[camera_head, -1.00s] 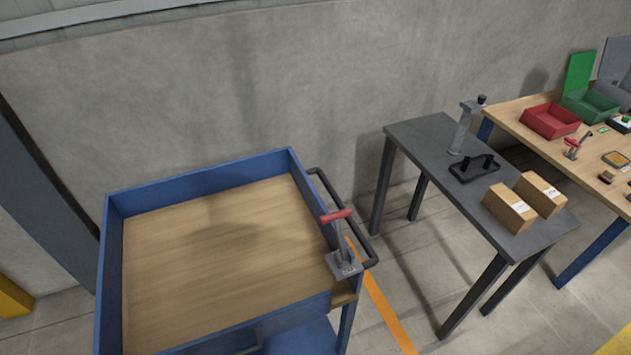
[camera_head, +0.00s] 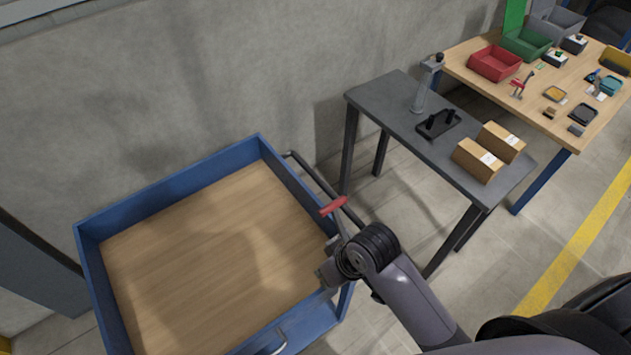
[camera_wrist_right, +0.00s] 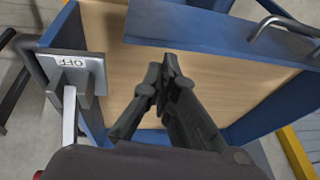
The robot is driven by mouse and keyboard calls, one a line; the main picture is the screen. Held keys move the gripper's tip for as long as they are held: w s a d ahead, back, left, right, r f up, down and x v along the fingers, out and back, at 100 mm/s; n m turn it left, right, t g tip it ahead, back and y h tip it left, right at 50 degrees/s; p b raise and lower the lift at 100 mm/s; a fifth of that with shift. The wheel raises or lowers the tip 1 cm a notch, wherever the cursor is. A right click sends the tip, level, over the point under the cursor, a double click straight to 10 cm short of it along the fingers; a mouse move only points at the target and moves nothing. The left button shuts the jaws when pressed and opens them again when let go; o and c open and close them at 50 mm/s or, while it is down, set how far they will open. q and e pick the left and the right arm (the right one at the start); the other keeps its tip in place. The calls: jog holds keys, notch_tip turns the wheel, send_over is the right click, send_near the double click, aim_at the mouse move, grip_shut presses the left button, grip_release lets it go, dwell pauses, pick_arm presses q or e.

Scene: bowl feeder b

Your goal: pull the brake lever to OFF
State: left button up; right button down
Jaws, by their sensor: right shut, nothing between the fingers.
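The brake lever (camera_head: 333,206) has a red grip on a grey stem and stands at the right edge of the blue cart (camera_head: 178,181). In the right wrist view, the lever's stem (camera_wrist_right: 69,115) is at the left, below a grey plate (camera_wrist_right: 94,74) marked OFF. My right gripper (camera_head: 325,273) is beside the lever base, which my wrist partly hides in the head view. In the wrist view its fingers (camera_wrist_right: 162,75) are shut and empty over the cart's wooden floor, right of the lever and apart from it. My left gripper is not in view.
A black rail (camera_head: 318,180) runs along the cart's right side, close to the lever. A grey table (camera_head: 388,98) with two cartons (camera_head: 477,160) stands to the right. A wooden workbench (camera_head: 470,64) with bins is farther right. The cart's tray is empty.

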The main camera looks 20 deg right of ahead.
jog(key=w+a+r+n+g, duration=0.2)
jog(key=w+a+r, duration=0.25)
jog(key=w, duration=0.55)
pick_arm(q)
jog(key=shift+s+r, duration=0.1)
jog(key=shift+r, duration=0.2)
pick_arm(e)
jog(key=w+d+r+g+h, duration=0.1)
jog(key=w+d+r, duration=0.3)
jog(key=w+r, duration=0.1)
jog(key=w+d+r+m+h, duration=0.1)
jog(key=w+d+r+h, duration=0.1)
jog(key=w+r, duration=0.3)
notch_tip(320, 180, up, 2)
jog(key=shift+w+d+r+m+g, duration=0.1)
jog(key=shift+w+d+m+g, duration=0.25)
jog(key=shift+d, duration=0.5)
jog(key=shift+s, duration=0.1)
pick_arm(q)
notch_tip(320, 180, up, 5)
jog(key=p, duration=0.5)
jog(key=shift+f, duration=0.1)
pick_arm(e)
jog(key=s+d+f, duration=0.1)
jog(key=s+f, duration=0.3)
jog(key=f, duration=0.4)
jog(key=shift+d+f, duration=0.25)
